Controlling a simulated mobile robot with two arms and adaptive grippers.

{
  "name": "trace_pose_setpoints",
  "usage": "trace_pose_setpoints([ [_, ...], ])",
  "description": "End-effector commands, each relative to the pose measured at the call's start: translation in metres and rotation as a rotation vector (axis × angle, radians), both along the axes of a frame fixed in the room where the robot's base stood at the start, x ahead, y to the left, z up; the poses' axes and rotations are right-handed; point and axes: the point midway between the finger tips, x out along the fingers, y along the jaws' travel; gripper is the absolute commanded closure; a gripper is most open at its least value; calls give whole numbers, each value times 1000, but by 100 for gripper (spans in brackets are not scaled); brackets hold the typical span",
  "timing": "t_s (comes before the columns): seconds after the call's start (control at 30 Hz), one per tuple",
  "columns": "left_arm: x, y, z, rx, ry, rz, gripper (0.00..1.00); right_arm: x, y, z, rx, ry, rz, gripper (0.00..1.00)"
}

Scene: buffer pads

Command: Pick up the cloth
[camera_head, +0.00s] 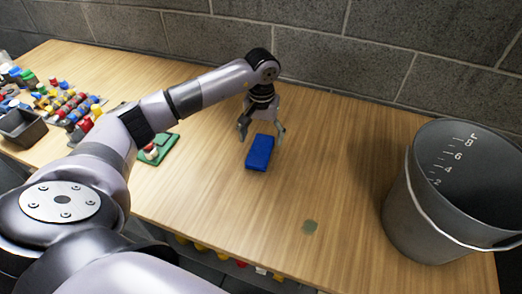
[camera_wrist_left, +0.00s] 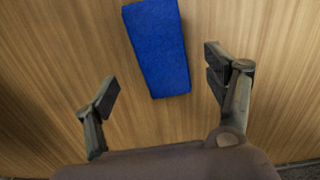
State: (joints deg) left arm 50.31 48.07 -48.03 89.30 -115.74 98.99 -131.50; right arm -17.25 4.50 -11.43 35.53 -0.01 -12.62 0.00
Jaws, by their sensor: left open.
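The cloth (camera_head: 260,152) is a blue rectangular pad lying flat on the wooden table. My left gripper (camera_head: 262,133) is above its far end, fingers spread and pointing down. In the left wrist view the blue cloth (camera_wrist_left: 158,48) lies beyond and between the two open fingertips (camera_wrist_left: 163,82), with bare table between it and each finger. Nothing is between the fingers. My right gripper is not in view.
A grey bucket (camera_head: 400,215) with level marks stands at the right. Several coloured parts (camera_head: 70,105) and a dark bin (camera_head: 22,127) fill the far left. A block wall (camera_head: 300,45) bounds the back.

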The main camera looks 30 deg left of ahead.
Motion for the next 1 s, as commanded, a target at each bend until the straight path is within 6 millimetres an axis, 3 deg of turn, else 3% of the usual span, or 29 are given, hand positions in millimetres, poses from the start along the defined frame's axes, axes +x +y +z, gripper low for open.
trace_pose_setpoints([
  [0.4, 2, 1, -48, -2, 2, 1, 22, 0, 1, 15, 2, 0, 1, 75],
  [0.7, 2, 2, -54, 0, 0, 0, 23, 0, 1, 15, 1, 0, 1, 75],
  [1.0, 2, 2, -53, 0, 0, 1, 43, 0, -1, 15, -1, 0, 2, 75],
])
